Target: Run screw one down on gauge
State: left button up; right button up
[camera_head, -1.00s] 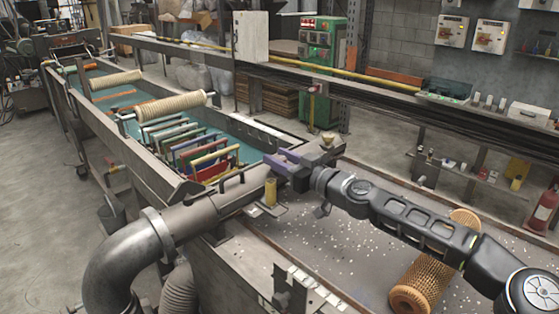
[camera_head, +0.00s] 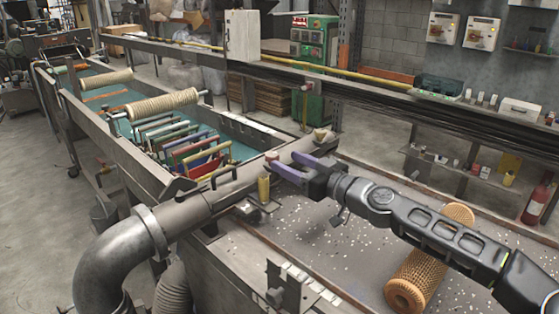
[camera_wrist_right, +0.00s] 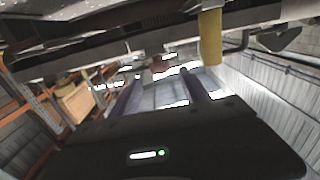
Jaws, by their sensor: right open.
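My right gripper (camera_head: 284,161) reaches in from the right in the head view, its purple fingers apart, over the near end of the long metal trough. A small reddish-brown knob (camera_head: 271,155) is by the fingertips; it shows between the fingers in the right wrist view (camera_wrist_right: 159,65), with no clear contact. I cannot tell whether it is screw one. A yellow cylinder (camera_head: 264,188) stands just below and left of the fingers; it also hangs at the top of the right wrist view (camera_wrist_right: 210,40). No gauge is clearly readable. My left gripper is out of view.
A tan knob (camera_head: 321,134) sits on the rail just beyond the fingers. A large grey pipe (camera_head: 110,255) bends down at the left front. A tan mesh tube (camera_head: 425,270) lies on the speckled table under my right arm.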

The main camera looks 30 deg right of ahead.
jog(key=shift+s+d, duration=0.2)
jog(key=shift+s, duration=0.4)
dwell(0.9)
